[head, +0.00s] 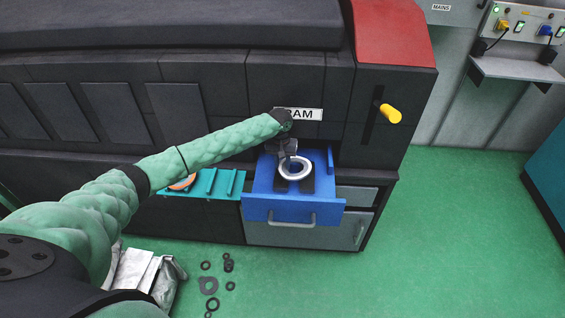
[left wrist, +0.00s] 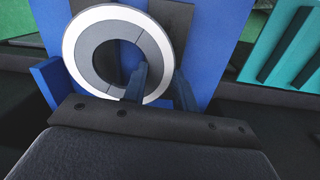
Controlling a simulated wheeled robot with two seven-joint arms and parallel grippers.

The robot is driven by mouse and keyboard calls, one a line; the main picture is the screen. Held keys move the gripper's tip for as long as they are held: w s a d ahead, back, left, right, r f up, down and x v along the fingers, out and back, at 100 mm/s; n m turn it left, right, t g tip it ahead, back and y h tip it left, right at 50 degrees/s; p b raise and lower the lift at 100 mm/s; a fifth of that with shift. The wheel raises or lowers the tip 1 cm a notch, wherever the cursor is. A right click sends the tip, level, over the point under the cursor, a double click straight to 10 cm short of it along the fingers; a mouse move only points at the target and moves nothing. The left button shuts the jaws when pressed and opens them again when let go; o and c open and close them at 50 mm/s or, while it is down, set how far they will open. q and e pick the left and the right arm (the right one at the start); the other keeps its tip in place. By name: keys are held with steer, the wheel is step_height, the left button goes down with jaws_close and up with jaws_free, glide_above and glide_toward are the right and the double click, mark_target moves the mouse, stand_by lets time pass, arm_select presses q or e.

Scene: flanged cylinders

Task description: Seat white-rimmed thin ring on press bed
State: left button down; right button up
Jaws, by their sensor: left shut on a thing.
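The white-rimmed thin ring (head: 295,168) has a grey inner band and a white outer rim. It also shows in the left wrist view (left wrist: 74,46), close to the camera. My left gripper (head: 289,156) is shut on the near-camera side of the ring's band, with its fingers (left wrist: 160,85) partly over the ring. The ring is over the blue press bed (head: 258,190), above two dark strips; I cannot tell whether it touches them. The bed is pulled out like a drawer below the RAM label (head: 304,114). My right gripper is not in view.
A teal rack (head: 228,184) with ridges holds an orange-rimmed ring (head: 183,183) left of the bed. An upright blue plate (head: 330,160) stands at the bed's right side. The dark machine body is behind. Several dark rings and washers lie on the green floor.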

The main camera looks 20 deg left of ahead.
arm_select(q)
steer(key=shift+f, duration=0.4)
stand_by(0.5)
steer(key=shift+r+p, duration=0.1)
steer(key=shift+p, duration=1.3)
stand_by(1.3)
steer(key=shift+f+p, duration=0.3)
steer(key=shift+f, duration=0.1)
stand_by(0.8)
steer(key=shift+w+r+p, duration=0.1)
steer(key=shift+p, duration=0.2)
stand_by(0.4)
steer(key=shift+f, duration=0.65)
stand_by(1.7)
